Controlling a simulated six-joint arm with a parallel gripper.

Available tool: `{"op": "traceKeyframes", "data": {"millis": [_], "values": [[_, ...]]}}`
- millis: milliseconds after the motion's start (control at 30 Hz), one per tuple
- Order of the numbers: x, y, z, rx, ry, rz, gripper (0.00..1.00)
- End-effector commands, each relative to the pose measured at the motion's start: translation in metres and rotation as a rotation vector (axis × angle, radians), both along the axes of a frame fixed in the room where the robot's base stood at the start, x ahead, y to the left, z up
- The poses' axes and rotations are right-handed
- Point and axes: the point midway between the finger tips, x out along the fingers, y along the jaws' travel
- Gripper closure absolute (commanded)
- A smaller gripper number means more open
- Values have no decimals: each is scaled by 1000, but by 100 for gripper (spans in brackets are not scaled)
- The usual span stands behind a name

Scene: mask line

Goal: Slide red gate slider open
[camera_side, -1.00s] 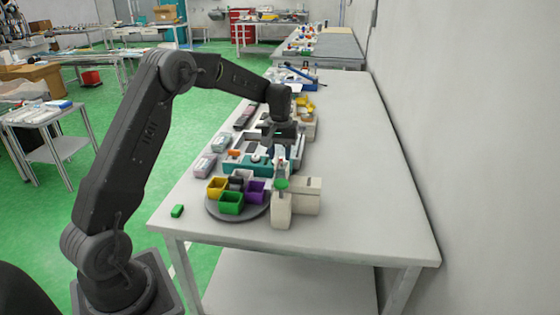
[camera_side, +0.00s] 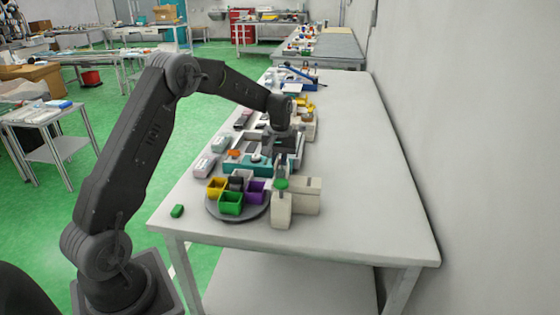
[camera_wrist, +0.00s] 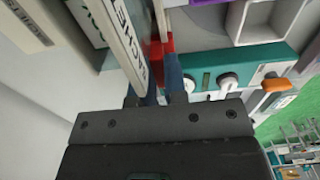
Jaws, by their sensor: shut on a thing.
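The red gate slider (camera_wrist: 155,68) shows in the wrist view as a small red block beside a white lettered panel (camera_wrist: 124,35). My gripper (camera_wrist: 163,60) has its two blue fingers on either side of the red block and is shut on it. The fingers partly cover it. In the side view my gripper (camera_side: 281,164) is low over the work line, just behind the beige block with the green top. The red slider cannot be made out there.
A teal panel (camera_wrist: 240,68) with white knobs and an orange lever (camera_wrist: 276,84) lies close by. A turntable (camera_side: 243,217) carries several coloured bins. A beige block (camera_side: 281,212) stands beside it. The right side of the table (camera_side: 370,170) is clear.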

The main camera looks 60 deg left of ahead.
Motion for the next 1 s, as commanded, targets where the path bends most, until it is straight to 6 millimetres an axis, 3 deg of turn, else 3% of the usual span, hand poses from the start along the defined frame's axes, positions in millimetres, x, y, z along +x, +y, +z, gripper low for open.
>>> {"op": "traceKeyframes", "data": {"millis": [367,733,1000], "values": [[1,1,1,0,-1,0,100],[31,29,1,1,-2,1,100],[37,36,1,2,-5,0,100]]}}
